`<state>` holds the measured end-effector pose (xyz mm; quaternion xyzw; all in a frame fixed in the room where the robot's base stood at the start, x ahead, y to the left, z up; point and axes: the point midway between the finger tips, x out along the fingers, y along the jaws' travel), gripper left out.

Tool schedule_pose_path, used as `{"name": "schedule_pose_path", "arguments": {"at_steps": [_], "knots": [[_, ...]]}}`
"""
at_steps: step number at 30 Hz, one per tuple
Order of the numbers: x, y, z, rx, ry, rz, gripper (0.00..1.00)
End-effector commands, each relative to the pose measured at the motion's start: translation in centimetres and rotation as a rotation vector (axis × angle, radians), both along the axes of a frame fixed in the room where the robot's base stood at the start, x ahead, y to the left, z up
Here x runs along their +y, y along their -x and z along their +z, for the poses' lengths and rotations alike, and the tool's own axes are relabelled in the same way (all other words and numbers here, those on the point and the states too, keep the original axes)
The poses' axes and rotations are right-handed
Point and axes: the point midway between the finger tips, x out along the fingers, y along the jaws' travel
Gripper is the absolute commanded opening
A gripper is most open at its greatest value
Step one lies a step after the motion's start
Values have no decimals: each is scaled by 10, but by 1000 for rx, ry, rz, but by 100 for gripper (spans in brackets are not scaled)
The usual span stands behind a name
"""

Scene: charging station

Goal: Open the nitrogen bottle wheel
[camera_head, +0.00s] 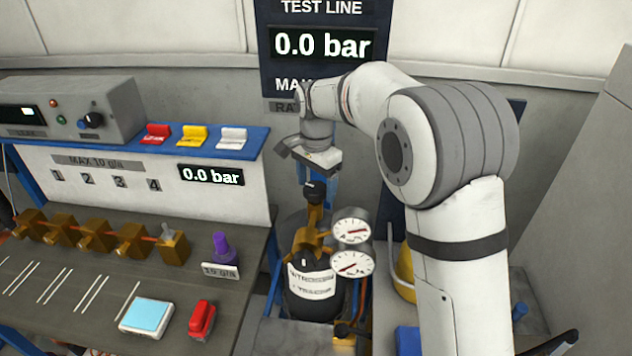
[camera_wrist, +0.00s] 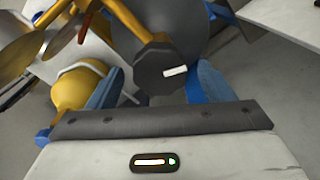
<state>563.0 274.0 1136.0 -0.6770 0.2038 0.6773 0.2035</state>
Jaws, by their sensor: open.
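The nitrogen bottle (camera_head: 312,300) stands dark and upright with a white label below the middle of the head view. Its small black wheel (camera_head: 315,191) sits at the top of the brass valve. In the wrist view the wheel (camera_wrist: 155,74) is a dark faceted knob with a white mark. My gripper (camera_head: 318,176) is right above the wheel, pointing down. In the wrist view its blue fingers (camera_wrist: 157,82) are apart, one on each side of the wheel, with gaps visible. I cannot tell whether the fingertips are level with the wheel.
Two round gauges (camera_head: 351,229) stand beside the valve on the right. A bench (camera_head: 75,265) with brass valves, a red handheld device (camera_head: 202,318) and a purple knob (camera_head: 220,244) is to the left. A yellow object (camera_head: 403,272) is to the right. The test line display (camera_head: 322,45) reads 0.0 bar.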

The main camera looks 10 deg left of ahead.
Motion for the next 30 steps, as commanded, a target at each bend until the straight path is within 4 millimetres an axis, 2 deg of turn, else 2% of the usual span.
{"name": "schedule_pose_path", "arguments": {"at_steps": [2, 18, 23, 30], "knots": [[0, 0, 0, 0, 0, 0, 75], [-1, 0, 0, -1, -1, -1, 31], [-1, -1, 1, -1, -1, 26, 30], [0, -1, 1, -1, 0, 247, 30]]}}
